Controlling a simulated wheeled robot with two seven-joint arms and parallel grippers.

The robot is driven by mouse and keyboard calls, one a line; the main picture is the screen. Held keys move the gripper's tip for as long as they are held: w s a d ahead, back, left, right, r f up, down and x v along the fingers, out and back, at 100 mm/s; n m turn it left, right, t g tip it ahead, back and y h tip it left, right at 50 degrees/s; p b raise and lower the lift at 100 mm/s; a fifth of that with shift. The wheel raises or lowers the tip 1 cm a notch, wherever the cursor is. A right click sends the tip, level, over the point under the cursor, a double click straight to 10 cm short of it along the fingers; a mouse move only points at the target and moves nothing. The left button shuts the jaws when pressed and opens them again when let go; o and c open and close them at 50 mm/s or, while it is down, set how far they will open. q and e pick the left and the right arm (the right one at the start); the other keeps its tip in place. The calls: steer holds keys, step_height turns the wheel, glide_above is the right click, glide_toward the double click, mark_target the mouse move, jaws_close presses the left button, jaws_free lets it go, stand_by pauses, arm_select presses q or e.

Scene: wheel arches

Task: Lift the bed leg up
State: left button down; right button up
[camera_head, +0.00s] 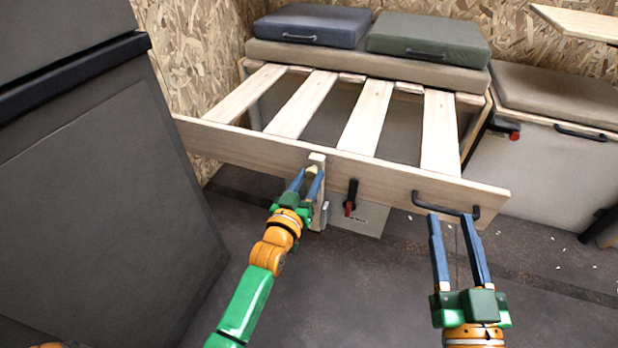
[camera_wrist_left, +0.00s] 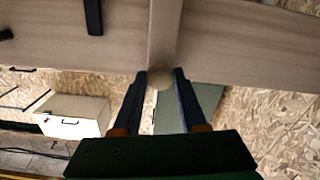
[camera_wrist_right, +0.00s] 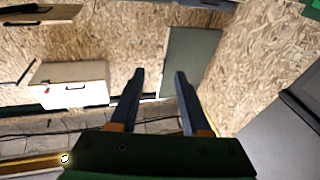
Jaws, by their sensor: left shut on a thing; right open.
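The bed leg (camera_head: 319,208) is a narrow wooden upright on the front board (camera_head: 240,150) of the slatted pull-out bed. My left gripper (camera_head: 307,178) is at the leg, with its blue fingers closed around a small round pale knob on it. In the left wrist view the knob (camera_wrist_left: 160,78) sits between the fingertips, and the leg (camera_wrist_left: 164,30) runs up behind it. My right gripper (camera_head: 455,215) is open and empty, just below the black handle (camera_head: 445,207) at the board's right end. The right wrist view also shows the gripper (camera_wrist_right: 155,85) empty.
A dark grey cabinet (camera_head: 100,160) stands close on the left. Cushions (camera_head: 430,38) lie at the back, and a bench box (camera_head: 540,155) stands right.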

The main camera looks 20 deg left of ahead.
arm_select(q)
steer(key=shift+r, duration=0.2)
arm_select(e)
steer(key=shift+f, duration=0.15)
arm_select(q)
steer(key=shift+c, duration=2.2)
jaws_free()
steer(key=s+p, duration=0.1)
steer(key=s, duration=0.2)
steer(key=shift+s+p, duration=0.1)
steer(key=shift+p, duration=0.3)
steer(key=s+p, duration=0.1)
steer(key=s, duration=0.3)
steer(key=shift+a, duration=0.1)
arm_select(e)
steer(key=s+d+f+g+h, duration=0.1)
steer(key=s+f+g, duration=0.2)
steer(key=f, duration=0.3)
steer(key=s+d+f+g+h, duration=0.1)
steer(key=s+f+g, duration=0.1)
steer(key=f+g, duration=0.3)
steer(key=s+d+f+m+g+h, duration=0.1)
steer(key=s+d+f+g, duration=0.1)
steer(key=f, duration=0.5)
steer(key=shift+s+f+g+h, duration=0.4)
steer(key=shift+s+g, duration=0.4)
steer(key=shift+g, duration=0.4)
steer(key=shift+d, duration=0.1)
